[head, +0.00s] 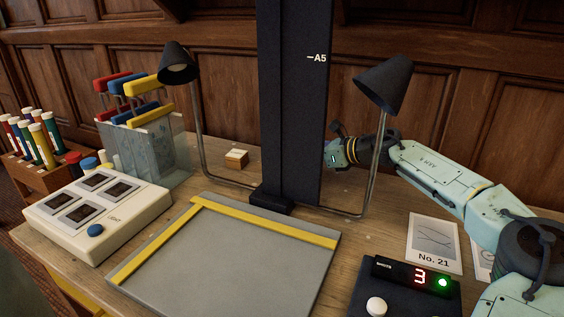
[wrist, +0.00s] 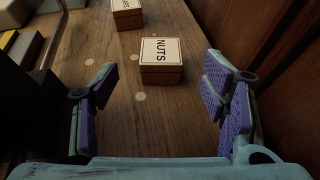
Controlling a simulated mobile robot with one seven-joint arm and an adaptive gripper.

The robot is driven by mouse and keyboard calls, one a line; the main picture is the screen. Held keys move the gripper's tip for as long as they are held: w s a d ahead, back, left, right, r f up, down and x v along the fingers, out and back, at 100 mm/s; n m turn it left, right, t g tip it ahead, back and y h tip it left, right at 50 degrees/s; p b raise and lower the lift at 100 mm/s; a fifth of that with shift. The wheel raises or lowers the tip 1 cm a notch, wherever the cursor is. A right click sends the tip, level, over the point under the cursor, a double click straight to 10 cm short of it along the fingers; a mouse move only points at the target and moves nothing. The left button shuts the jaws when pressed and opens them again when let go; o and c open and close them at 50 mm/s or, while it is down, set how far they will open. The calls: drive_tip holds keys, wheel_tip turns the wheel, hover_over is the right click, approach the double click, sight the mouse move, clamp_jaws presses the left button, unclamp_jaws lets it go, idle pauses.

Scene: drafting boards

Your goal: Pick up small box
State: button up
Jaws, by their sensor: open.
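A small wooden box with a white lid label reading "NUTS" (wrist: 161,73) sits on the table ahead of my gripper (wrist: 160,90) in the wrist view. It lies roughly midway between the two fingers, slightly beyond the tips. The fingers are open and hold nothing. A second small box (wrist: 127,20) stands farther off, its label partly cut by the frame edge. In the head view my gripper (head: 332,154) is at the right edge of the dark column, partly hidden by it. One small box (head: 236,158) shows left of the column; the other is not visible there.
The dark column (head: 292,120) stands between the head-view box and my gripper. Two lamps (head: 180,64) (head: 385,82) flank it. The grey drafting board (head: 230,260) lies in front. A wood-panelled wall (wrist: 282,50) runs close along the right in the wrist view.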

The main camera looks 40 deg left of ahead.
sight(289, 158)
drive_tip(key=x, duration=0.2)
drive_tip(key=p+x, duration=0.1)
drive_tip(key=x, duration=0.1)
drive_tip(key=p+x, duration=0.1)
drive_tip(key=x, duration=0.1)
drive_tip(key=shift+w+a+f, duration=0.1)
drive_tip(key=shift+a+f, duration=0.1)
drive_tip(key=shift+f, duration=0.25)
drive_tip(key=c, duration=1.3)
drive_tip(key=shift+o, duration=0.2)
drive_tip(key=shift+r, duration=0.1)
wheel_tip(289, 158, up, 10)
drive_tip(key=p, duration=0.5)
drive_tip(key=shift+p, duration=0.35)
drive_tip(key=shift+d, duration=0.1)
